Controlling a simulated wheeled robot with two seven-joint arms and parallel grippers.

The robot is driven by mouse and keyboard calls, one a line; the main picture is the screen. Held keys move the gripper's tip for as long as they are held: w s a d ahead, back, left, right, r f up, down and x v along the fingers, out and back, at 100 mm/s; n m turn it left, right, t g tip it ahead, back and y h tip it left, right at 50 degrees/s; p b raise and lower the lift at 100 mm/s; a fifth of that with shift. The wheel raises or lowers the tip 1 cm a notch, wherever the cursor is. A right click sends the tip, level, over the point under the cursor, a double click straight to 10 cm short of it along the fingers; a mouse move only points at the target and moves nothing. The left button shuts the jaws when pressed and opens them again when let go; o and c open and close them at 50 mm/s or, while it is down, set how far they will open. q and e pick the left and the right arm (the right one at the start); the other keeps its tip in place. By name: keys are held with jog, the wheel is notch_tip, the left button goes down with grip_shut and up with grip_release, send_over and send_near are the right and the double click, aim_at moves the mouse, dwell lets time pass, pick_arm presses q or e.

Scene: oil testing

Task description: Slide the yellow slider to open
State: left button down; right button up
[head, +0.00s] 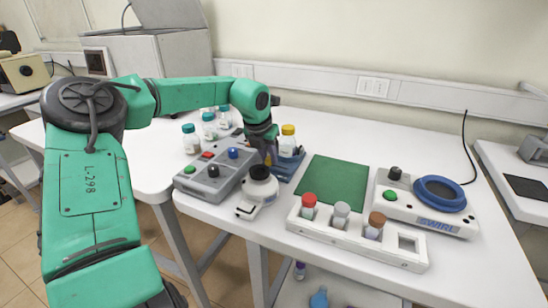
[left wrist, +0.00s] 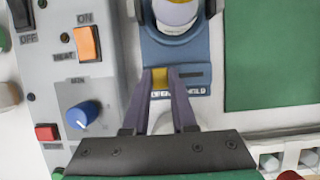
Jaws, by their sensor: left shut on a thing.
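The yellow slider (left wrist: 161,77) sits in the front of a blue holder (left wrist: 190,55) with a partly covered "OPEN" and "HOLD" label. My left gripper (left wrist: 161,83) is shut on the slider, one finger on each side. In the head view the left gripper (head: 268,152) reaches down over the holder and hides the slider. The blue holder's base (head: 290,168) shows beside it. My right gripper is not in view.
A grey control box (head: 212,180) with an orange switch (left wrist: 87,43) and blue knob (left wrist: 84,115) stands close to the left. A green mat (head: 333,183) lies right. A white rack (head: 330,228) with capped vials, a black-topped device (head: 258,190) and a swirl mixer (head: 425,205) are nearby.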

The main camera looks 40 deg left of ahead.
pick_arm(q)
jog(key=c, duration=0.7)
grip_release()
jog(key=shift+a+r, duration=0.1)
jog(key=shift+a, duration=0.15)
jog(key=shift+s+a, duration=0.1)
jog(key=shift+s, duration=0.05)
jog(key=shift+d+r, duration=0.2)
jog(key=shift+r, duration=0.15)
jog(key=b+v, duration=0.1)
jog(key=v, duration=1.2)
jog(key=shift+s+r, duration=0.3)
jog(key=shift+r, duration=0.05)
